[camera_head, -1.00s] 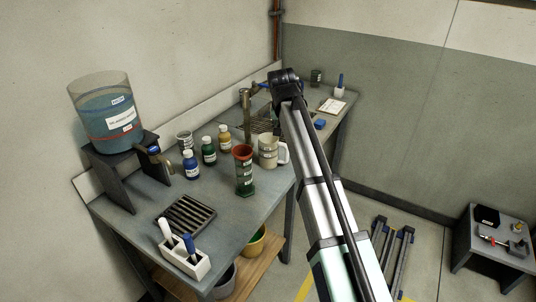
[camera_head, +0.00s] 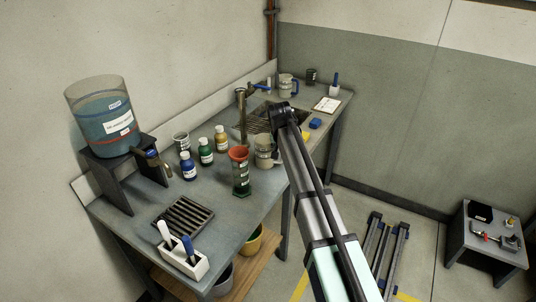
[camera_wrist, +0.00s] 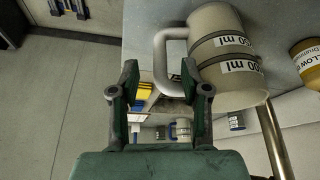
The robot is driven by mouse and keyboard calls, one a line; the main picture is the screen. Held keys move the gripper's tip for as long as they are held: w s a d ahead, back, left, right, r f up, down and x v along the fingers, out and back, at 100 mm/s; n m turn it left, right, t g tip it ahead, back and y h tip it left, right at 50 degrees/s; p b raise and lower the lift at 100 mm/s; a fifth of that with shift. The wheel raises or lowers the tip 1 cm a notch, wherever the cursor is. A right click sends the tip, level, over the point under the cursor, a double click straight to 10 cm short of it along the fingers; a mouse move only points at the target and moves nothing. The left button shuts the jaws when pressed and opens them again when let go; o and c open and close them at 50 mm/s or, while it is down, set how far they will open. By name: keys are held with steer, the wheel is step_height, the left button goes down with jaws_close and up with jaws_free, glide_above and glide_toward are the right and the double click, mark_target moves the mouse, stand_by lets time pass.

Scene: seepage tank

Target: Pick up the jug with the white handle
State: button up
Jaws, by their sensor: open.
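The jug with the white handle (camera_head: 264,148) stands on the grey bench, behind and right of the red-rimmed green cylinder. In the wrist view the cream jug (camera_wrist: 222,55) carries "ml" labels, and its pale handle (camera_wrist: 160,62) points left. My gripper (camera_wrist: 157,72) is open, its two green fingers on either side of the handle in the picture. The right finger overlaps the gap between handle and jug body. I cannot tell whether a finger touches the handle. In the head view my arm hides the gripper.
A second jug with a blue handle (camera_head: 286,85) stands at the back of the bench. A tap (camera_head: 242,112) rises by the sink grate. A yellow block (camera_head: 302,135) lies beyond my arm.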

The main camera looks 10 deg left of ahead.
steer(key=p+x, duration=0.1)
steer(key=x, duration=0.4)
steer(key=shift+w+f, duration=0.1)
steer(key=shift+f, duration=0.2)
steer(key=shift+r, duration=0.1)
jaws_close()
